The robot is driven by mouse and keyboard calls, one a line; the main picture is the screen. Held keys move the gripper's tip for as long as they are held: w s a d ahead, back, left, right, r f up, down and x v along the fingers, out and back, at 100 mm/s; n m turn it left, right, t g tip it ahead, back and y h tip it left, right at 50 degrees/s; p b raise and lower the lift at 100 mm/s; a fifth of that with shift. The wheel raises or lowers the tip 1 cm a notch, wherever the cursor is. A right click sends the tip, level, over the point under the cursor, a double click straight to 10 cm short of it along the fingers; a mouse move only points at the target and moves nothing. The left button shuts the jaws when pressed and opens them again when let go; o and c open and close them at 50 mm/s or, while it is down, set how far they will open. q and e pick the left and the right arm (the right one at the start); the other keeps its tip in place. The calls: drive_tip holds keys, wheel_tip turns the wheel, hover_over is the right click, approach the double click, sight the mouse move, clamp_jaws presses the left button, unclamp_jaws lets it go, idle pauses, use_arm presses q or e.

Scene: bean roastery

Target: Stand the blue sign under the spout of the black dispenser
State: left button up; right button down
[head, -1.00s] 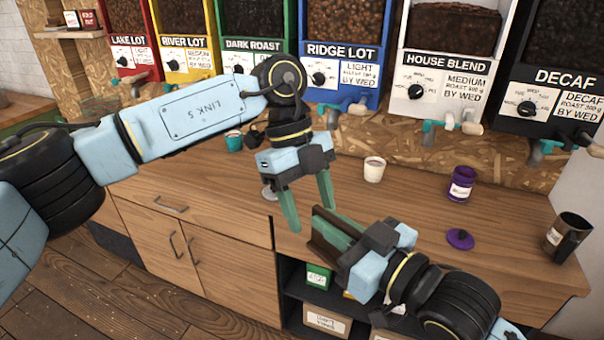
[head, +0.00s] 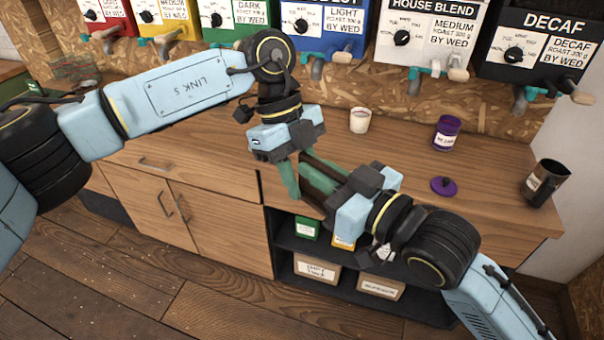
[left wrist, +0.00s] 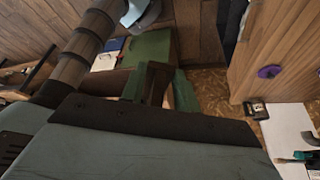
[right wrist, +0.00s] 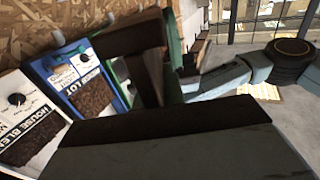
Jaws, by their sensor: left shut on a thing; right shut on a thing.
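The sign (head: 312,198) is held between my two grippers in front of the counter edge. Only dark brown board-like parts of it show; no blue face is visible. My left gripper (head: 298,182) comes down on it from above, shut on it. My right gripper (head: 328,177) is shut on it from the right. The sign also shows between green fingers in the left wrist view (left wrist: 157,85) and as a brown board in the right wrist view (right wrist: 130,37). The black dispenser (head: 553,22), marked DECAF, hangs at the far right, its spout (head: 522,100) over the counter.
The counter below the black spout looks clear. Shelves with boxes (head: 317,268) lie beneath.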

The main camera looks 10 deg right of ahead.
use_arm(q)
drive_tip(key=shift+c, duration=0.5)
use_arm(e)
drive_tip(key=c, duration=1.4)
unclamp_jaws()
drive_tip(key=shift+s+a, duration=0.1)
drive_tip(key=shift+a, duration=0.05)
